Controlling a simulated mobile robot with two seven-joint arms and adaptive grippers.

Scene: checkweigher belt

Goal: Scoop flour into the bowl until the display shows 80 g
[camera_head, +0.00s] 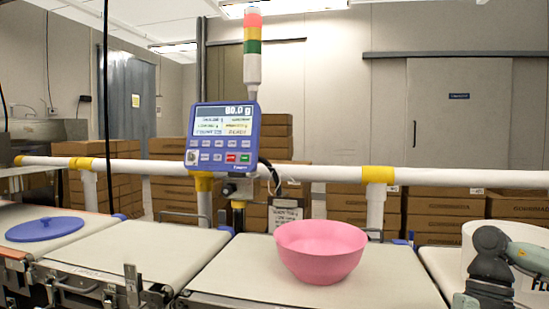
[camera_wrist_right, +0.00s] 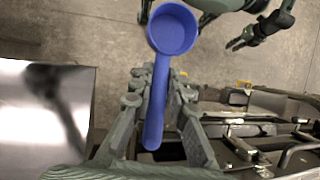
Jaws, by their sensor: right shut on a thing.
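The pink bowl (camera_head: 320,250) stands upright on the middle belt; its contents are hidden by its wall. The blue display (camera_head: 222,137) on the rail appears to read 80.0 g. A white flour container (camera_head: 530,292) stands at the right edge, partly behind my right arm. My right gripper (camera_wrist_right: 160,78) is shut on the handle of a blue scoop (camera_wrist_right: 172,30), whose cup looks empty. In the head view my right arm is beside the container, away from the bowl. My left gripper (camera_wrist_right: 260,32) shows in the right wrist view, fingers apart and empty.
A blue round lid (camera_head: 45,229) lies on the left belt. A white rail (camera_head: 320,173) with yellow joints runs behind the belts, with a signal tower (camera_head: 252,50) above it. Cardboard boxes are stacked behind. The belt left of the bowl is clear.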

